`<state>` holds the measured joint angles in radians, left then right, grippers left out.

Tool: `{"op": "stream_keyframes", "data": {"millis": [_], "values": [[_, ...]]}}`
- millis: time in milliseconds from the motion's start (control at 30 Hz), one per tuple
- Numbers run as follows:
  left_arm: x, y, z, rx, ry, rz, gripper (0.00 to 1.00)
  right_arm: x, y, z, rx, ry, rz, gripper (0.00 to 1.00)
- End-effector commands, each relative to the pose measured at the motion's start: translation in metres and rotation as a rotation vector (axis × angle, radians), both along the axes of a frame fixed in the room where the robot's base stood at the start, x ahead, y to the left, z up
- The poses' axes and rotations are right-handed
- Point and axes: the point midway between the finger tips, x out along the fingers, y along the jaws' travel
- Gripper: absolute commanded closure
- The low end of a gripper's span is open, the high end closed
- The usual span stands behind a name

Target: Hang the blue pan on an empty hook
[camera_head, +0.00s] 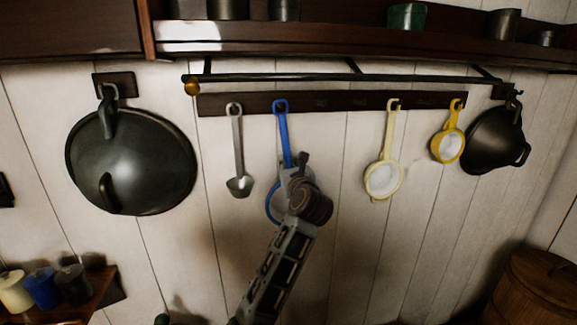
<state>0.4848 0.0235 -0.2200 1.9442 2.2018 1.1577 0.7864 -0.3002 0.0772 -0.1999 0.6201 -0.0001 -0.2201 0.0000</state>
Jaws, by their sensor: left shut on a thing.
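The blue pan (283,135) is upright against the dark hook rail (340,101), with its handle's looped end at the rail, between the grey ladle and the cream strainer. I cannot tell whether the loop is over a hook. My left gripper (294,172) is shut on the blue pan at the lower part of its handle. The gripper and wrist hide most of the pan's round body; only its blue left rim shows. Between the blue pan and the cream strainer the rail is bare, with faint marks where hooks may be. My right gripper is not in view.
A grey ladle (238,150) hangs just left of the blue pan. A cream strainer (384,178) and a yellow one (448,140) hang to the right. Large dark pans hang at far left (140,165) and far right (490,142). A metal bar (420,78) runs above the rail.

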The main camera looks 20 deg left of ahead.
Motion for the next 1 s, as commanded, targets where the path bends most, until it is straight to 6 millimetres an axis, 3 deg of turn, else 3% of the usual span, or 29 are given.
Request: {"op": "stream_keyframes", "data": {"millis": [367,400,567,800,1000], "values": [[-0.0004,-0.0001,0.0018,0.001,-0.003,-0.001,1.0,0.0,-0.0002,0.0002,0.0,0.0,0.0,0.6],[-0.0004,-0.0001,0.0018,0.001,-0.003,-0.001,0.79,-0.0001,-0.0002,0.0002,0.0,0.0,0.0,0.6],[-0.0002,-0.0001,0.0011,0.001,-0.002,-0.001,0.58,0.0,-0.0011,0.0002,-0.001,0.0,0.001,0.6],[0.0003,-0.0001,-0.0014,-0.001,0.003,0.0,0.56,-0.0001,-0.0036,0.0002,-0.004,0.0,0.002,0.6],[0.0001,-0.0001,-0.0007,-0.001,0.002,0.0,0.3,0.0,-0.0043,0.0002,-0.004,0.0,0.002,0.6]]}}
